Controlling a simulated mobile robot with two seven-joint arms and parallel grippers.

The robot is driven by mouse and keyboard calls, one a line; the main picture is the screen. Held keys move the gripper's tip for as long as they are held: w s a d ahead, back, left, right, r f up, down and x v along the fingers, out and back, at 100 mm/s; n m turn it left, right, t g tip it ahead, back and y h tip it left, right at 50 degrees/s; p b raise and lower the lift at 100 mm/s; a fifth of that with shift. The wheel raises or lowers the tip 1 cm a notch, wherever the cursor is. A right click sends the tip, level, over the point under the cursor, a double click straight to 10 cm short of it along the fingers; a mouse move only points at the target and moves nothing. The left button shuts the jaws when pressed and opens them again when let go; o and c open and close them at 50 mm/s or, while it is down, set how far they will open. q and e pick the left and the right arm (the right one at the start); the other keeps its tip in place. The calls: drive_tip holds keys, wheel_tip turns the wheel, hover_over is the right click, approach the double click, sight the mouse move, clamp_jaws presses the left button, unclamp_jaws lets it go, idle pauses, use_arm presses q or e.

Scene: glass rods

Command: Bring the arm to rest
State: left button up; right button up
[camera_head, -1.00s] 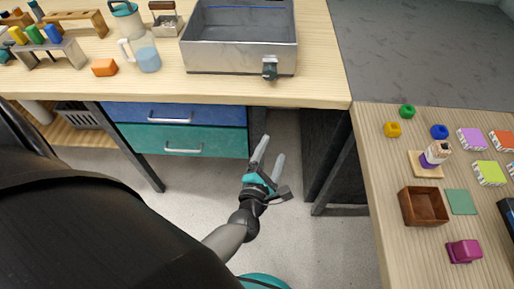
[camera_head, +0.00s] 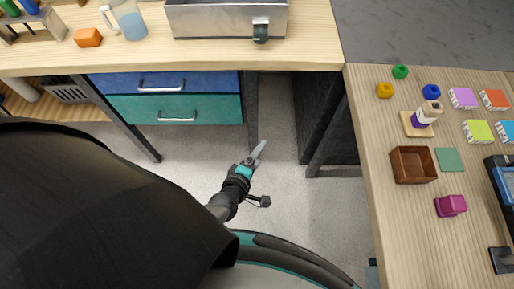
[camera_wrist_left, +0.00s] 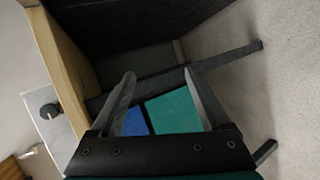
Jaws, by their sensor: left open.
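My left gripper (camera_head: 257,152) is in the gap below and in front of the back table, over the bare floor. It points away from my body and holds nothing. In the left wrist view my left gripper (camera_wrist_left: 165,98) shows two grey fingers spread apart with empty space between them. Beyond the fingers are parts of the blue and green drawer fronts. My right gripper is not in view.
The back table (camera_head: 300,50) has a blue drawer (camera_head: 200,80) and a green drawer (camera_head: 215,111) below it. The right table (camera_head: 390,215) bears a brown box (camera_head: 413,166) and several small blocks. Floor (camera_head: 300,215) between them is clear.

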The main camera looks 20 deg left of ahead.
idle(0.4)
use_arm(q)
drive_tip(key=s+f+m+g, duration=0.6)
drive_tip(key=s+f+m, duration=0.5)
drive_tip(key=s+f, duration=0.35)
drive_tip(key=s+a+f+m+g, duration=0.2)
drive_tip(key=s+m, duration=0.2)
drive_tip(key=s, duration=0.3)
drive_tip(key=s+a+f+m+g, duration=0.2)
drive_tip(key=s+a+m+g, duration=0.1)
drive_tip(key=s, duration=0.4)
drive_tip(key=shift+s+f+m, duration=0.3)
drive_tip(key=shift+s+m, duration=0.1)
drive_tip(key=shift+m, duration=0.5)
